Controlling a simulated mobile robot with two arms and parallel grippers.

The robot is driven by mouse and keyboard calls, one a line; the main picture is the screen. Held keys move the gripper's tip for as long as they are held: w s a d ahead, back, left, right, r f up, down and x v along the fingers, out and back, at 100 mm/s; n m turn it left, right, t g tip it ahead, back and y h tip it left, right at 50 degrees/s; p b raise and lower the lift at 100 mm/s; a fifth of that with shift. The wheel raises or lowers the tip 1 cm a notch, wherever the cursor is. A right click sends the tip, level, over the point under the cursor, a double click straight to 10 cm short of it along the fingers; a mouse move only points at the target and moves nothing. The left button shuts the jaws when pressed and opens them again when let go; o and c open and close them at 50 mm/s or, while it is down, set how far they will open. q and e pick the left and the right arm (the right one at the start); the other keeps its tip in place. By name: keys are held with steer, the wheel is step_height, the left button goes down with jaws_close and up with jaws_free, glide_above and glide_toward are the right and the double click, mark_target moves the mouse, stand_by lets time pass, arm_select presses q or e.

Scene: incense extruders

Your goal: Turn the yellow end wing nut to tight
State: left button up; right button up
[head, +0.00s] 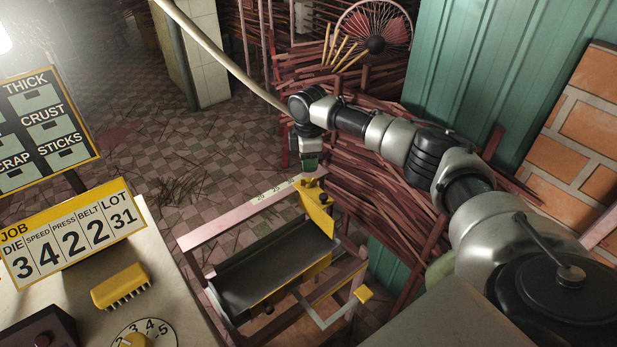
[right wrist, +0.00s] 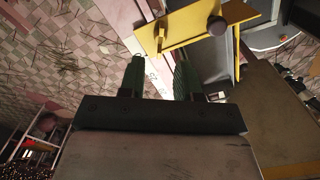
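My right gripper (head: 310,169) points down over the far end of the pink rail, just above a yellow end plate (head: 318,211). In the right wrist view its two dark green fingers are spread apart (right wrist: 160,62), with the pale rail (right wrist: 152,72) and its printed scale beyond the gap. The yellow end plate (right wrist: 193,26) lies just past the fingertips there, with a dark round knob (right wrist: 217,26) on it. I cannot clearly make out a wing nut's shape or how tight it is; the gripper may hide it. My left gripper is out of view.
Bundled red sticks (head: 355,190) lie behind my right arm. A table at left holds a yellow brush (head: 120,287) and a JOB board (head: 70,243).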

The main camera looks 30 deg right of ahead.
mark_target(308, 179)
step_height(308, 179, down, 7)
steer(key=shift+r, duration=0.1)
stand_by(0.3)
jaws_close()
